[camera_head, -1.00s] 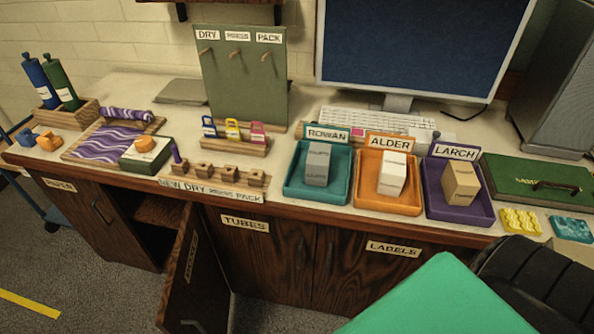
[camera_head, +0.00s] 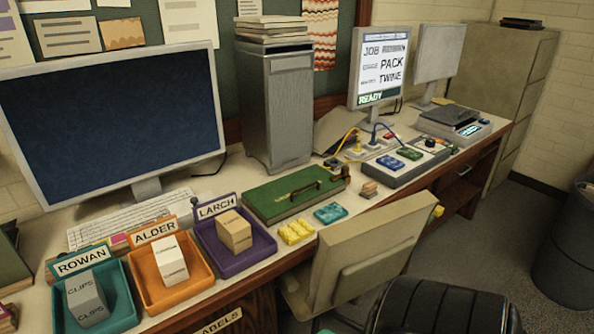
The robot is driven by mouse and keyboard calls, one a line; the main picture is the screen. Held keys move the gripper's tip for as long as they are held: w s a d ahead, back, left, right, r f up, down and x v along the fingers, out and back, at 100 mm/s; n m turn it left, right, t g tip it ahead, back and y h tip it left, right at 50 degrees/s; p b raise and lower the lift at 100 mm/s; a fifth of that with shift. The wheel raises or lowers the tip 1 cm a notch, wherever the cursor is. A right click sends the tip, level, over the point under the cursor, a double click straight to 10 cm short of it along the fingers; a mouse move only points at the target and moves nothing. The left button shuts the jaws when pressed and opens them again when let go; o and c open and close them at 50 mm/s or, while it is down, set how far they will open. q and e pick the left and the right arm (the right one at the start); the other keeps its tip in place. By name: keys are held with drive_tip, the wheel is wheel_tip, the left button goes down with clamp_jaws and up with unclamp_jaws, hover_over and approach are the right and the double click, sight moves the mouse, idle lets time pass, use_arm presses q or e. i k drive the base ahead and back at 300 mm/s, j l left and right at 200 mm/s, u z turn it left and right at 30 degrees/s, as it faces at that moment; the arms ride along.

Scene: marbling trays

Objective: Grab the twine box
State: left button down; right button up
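Three small boxes stand in labelled trays at the lower left of the head view. A grey box (camera_head: 87,299) lettered like CLIPS is in the teal ROWAN tray (camera_head: 127,308). A white box (camera_head: 171,260) is in the orange ALDER tray (camera_head: 205,272). A tan box (camera_head: 234,231) is in the purple LARCH tray (camera_head: 262,245). The lettering on the white and tan boxes is too small to read, so I cannot tell which holds twine. Neither of my grippers is in view.
A screen (camera_head: 380,62) shows JOB, PACK, TWINE and READY. A green board (camera_head: 287,196) with a handle, yellow (camera_head: 296,231) and teal (camera_head: 331,213) pieces lie right of the trays. A large monitor (camera_head: 110,120) stands behind the trays.

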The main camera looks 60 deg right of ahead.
sight(235, 231)
drive_tip(key=z, duration=1.3)
drive_tip(key=l, duration=0.25)
drive_tip(key=i+u, duration=0.05)
